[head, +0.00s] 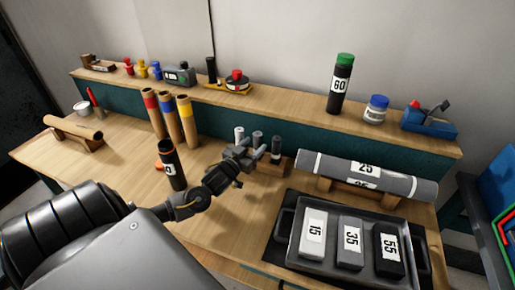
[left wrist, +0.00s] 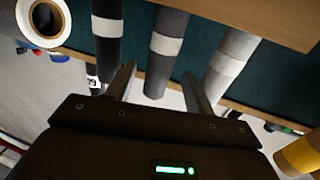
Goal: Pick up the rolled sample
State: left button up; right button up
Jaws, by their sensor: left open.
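Three short grey rolls stand upright in a small wooden block (head: 273,167) on the bench: a light one (head: 239,134), a middle grey one (head: 257,138) and a darker one (head: 276,144). Each has a pale band in the left wrist view. My left gripper (head: 257,150) is open beside them. In the left wrist view its fingers (left wrist: 158,72) point toward the middle roll (left wrist: 160,50), one to each side of it. The light roll (left wrist: 234,62) is right of them and the dark roll (left wrist: 107,30) left. Contact cannot be told. My right gripper is not in view.
Long grey rolls (head: 390,181) lie on a wooden cradle to the right. A dark tray (head: 289,247) holds blocks marked 15, 35 and 55. A black tube (head: 173,170) and brown tubes (head: 169,118) stand left. A raised shelf (head: 300,123) runs behind.

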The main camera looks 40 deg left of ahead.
pick_arm(q)
jog(key=shift+w, duration=1.4)
jog(key=shift+c, duration=0.4)
jog(key=c, duration=0.9)
jog(key=shift+r, duration=0.15)
jog(key=shift+c, duration=0.2)
